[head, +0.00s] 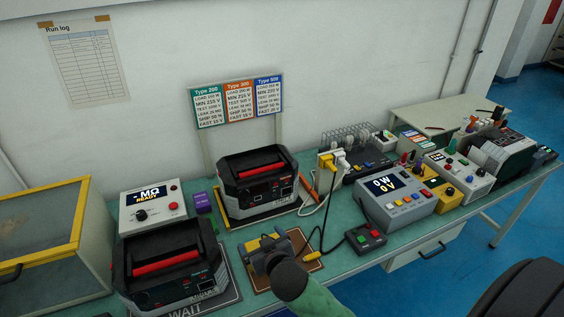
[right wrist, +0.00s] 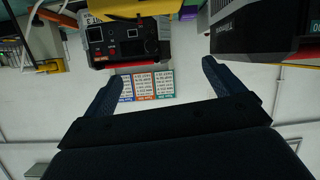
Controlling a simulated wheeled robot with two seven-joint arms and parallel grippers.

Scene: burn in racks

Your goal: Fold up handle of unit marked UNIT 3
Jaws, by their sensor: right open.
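My right gripper (head: 268,243) is in front of the rear unit, apart from both units. In the right wrist view its fingers (right wrist: 165,88) are spread and empty, with the rear unit (right wrist: 128,42) upside down beyond them. My left gripper is not visible.
A white meter (head: 150,206) stands behind the front-left unit. A grey power meter (head: 396,205), a small button box (head: 365,238) and cables lie to the right. A sign stand (head: 238,103) rises behind the rear unit. A yellow-framed case (head: 40,256) is at far left.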

